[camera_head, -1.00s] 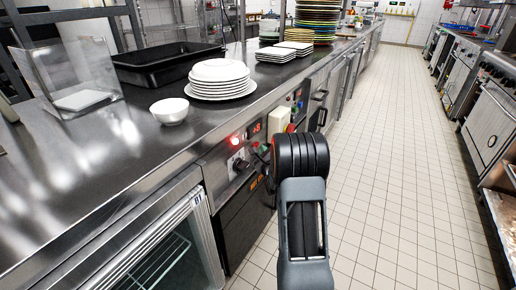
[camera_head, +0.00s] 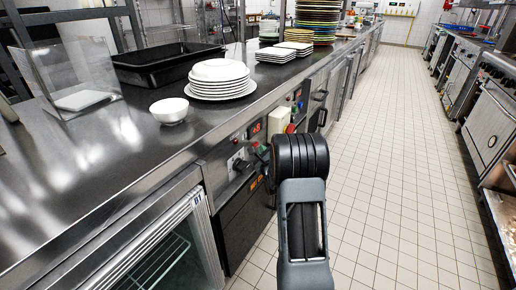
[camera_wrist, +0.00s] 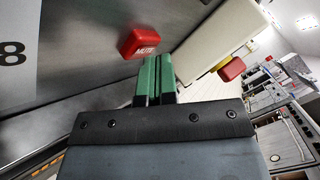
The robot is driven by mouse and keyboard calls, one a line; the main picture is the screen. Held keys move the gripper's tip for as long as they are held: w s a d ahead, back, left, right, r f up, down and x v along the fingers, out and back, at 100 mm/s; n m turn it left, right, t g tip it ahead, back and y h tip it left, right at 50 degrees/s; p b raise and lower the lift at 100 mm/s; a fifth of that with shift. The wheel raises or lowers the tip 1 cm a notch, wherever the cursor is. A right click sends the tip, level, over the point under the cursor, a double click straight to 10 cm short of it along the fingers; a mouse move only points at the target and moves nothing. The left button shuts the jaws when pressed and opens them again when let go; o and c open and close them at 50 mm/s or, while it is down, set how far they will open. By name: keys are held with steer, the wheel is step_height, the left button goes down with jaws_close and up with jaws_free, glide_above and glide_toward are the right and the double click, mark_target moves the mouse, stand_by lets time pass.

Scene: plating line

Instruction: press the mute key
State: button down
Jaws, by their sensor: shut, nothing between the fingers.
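The mute key (camera_wrist: 143,38) is a red block with white MUTE lettering on the metal panel, in the upper middle of the wrist view. My gripper (camera_wrist: 157,60) is shut and empty, its two green fingers together. Its tips are just below and right of the key in that view; I cannot tell whether they touch it. In the head view my gripper (camera_head: 262,150) is mostly hidden behind my own wrist, at the counter's front panel. I cannot pick out the key there.
A cream box (camera_wrist: 210,45) with a red button (camera_wrist: 231,69) juts out close right of my fingers. The counter (camera_head: 100,165) holds a white bowl (camera_head: 170,110), stacked plates (camera_head: 220,80) and a black tray (camera_head: 165,62). The tiled aisle (camera_head: 390,170) is clear.

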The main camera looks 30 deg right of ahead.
steer(key=shift+s+d, duration=0.35)
steer(key=shift+s, duration=0.35)
steer(key=shift+s+d, duration=0.4)
steer(key=shift+s, duration=0.35)
steer(key=shift+s+d, duration=0.4)
steer(key=shift+s, duration=0.3)
steer(key=shift+s+d, duration=0.4)
steer(key=shift+s, duration=0.35)
